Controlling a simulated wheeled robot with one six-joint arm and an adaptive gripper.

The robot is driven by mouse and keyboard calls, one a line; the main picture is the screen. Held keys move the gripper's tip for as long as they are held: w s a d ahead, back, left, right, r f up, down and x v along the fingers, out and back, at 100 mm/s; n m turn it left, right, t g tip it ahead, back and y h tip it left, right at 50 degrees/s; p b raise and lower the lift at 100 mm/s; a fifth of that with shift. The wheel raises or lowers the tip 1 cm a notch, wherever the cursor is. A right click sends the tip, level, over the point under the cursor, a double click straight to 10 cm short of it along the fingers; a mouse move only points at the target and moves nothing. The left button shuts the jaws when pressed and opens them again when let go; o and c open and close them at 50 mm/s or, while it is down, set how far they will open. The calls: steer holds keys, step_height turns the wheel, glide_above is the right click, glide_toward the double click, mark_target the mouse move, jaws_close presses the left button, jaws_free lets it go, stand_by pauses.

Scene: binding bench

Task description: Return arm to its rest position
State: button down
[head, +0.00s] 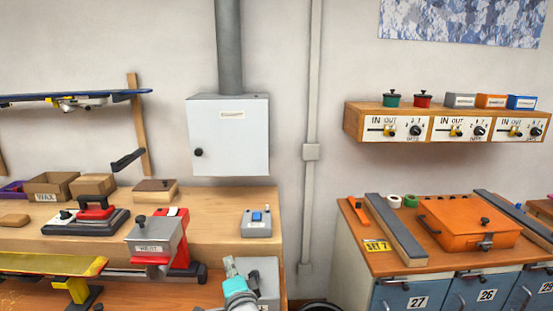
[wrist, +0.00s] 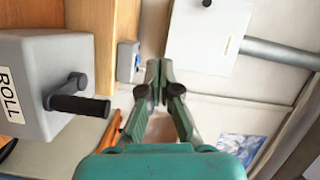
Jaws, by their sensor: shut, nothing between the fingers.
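My gripper (wrist: 160,72) shows in the wrist view with its two grey-green fingers together at the tips and nothing between them. Its teal body fills the bottom middle of that view. The fingers point toward the wall, in free air, touching nothing that I can see. In the head view a turquoise and pale grey part of my arm rises at the bottom middle, in front of the bench; the fingertips are not clear there.
A grey ROLL box (wrist: 40,85) with a black-handled crank stands close on the wrist view's left. The wooden bench (head: 215,205) carries a WAX box (head: 52,187), a HEAT press (head: 155,240) and a blue-button box (head: 256,223). A wall cabinet (head: 228,140) hangs above. An orange case (head: 468,226) sits right.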

steer(key=s+d+f+n+h, duration=0.1)
steer(key=s+d+f+n, duration=0.2)
steer(key=s+d+f, duration=0.8)
steer(key=s+d+f+n+h, duration=0.1)
steer(key=s+d+f+n, duration=0.2)
steer(key=s+d+f, duration=0.8)
steer(key=s+d+r+n+g+h, duration=0.1)
steer(key=s+d+r, duration=0.3)
steer(key=s, duration=1.2)
steer(key=s+d+r+n+h, duration=0.3)
steer(key=s+d+n, duration=0.1)
steer(key=s, duration=1.3)
steer(key=shift+d+r+n+g, duration=0.15)
steer(key=shift+r+n+g, duration=0.15)
steer(key=shift+r+g, duration=0.1)
